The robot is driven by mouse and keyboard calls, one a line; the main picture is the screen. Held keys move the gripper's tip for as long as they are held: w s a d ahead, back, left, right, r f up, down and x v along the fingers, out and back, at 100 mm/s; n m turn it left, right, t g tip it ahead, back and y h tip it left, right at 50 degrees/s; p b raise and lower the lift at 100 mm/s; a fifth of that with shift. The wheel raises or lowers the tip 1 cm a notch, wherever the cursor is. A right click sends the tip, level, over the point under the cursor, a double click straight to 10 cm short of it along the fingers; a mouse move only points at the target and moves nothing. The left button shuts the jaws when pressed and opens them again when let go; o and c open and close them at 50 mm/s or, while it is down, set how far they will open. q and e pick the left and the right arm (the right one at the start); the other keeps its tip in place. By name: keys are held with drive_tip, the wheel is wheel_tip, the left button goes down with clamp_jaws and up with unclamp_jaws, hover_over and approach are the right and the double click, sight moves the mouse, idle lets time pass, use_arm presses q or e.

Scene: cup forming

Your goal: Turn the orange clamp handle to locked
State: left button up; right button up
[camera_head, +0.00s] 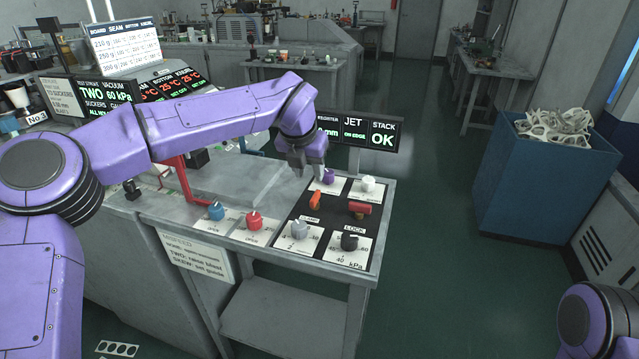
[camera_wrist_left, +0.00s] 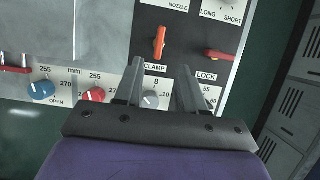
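The orange clamp handle (camera_head: 315,199) sits on the black panel at the front right of the bench. In the left wrist view the handle (camera_wrist_left: 159,42) points nearly up and down the picture, tilted slightly, above the CLAMP label (camera_wrist_left: 154,69). My left gripper (camera_head: 309,170) hangs over the panel, close behind the handle in the head view. In the left wrist view its two fingers (camera_wrist_left: 160,72) are apart with nothing between them, and the handle shows beyond their tips. No contact is visible. My right gripper is out of view; only part of my right arm shows.
A red lock handle (camera_head: 359,208) lies crosswise right of the clamp handle. Purple (camera_head: 328,176), white (camera_head: 368,183), grey (camera_head: 299,229), black (camera_head: 349,242), blue (camera_head: 216,211) and red (camera_head: 254,220) knobs surround it. A display reading OK (camera_head: 382,134) stands behind the panel.

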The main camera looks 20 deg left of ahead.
sight(315, 196)
use_arm(q)
drive_tip(key=p+x, duration=0.2)
drive_tip(key=x, duration=0.8)
drive_tip(key=shift+s+p, duration=0.1)
drive_tip(key=shift+p, duration=0.2)
drive_tip(key=shift+s, duration=0.1)
clamp_jaws()
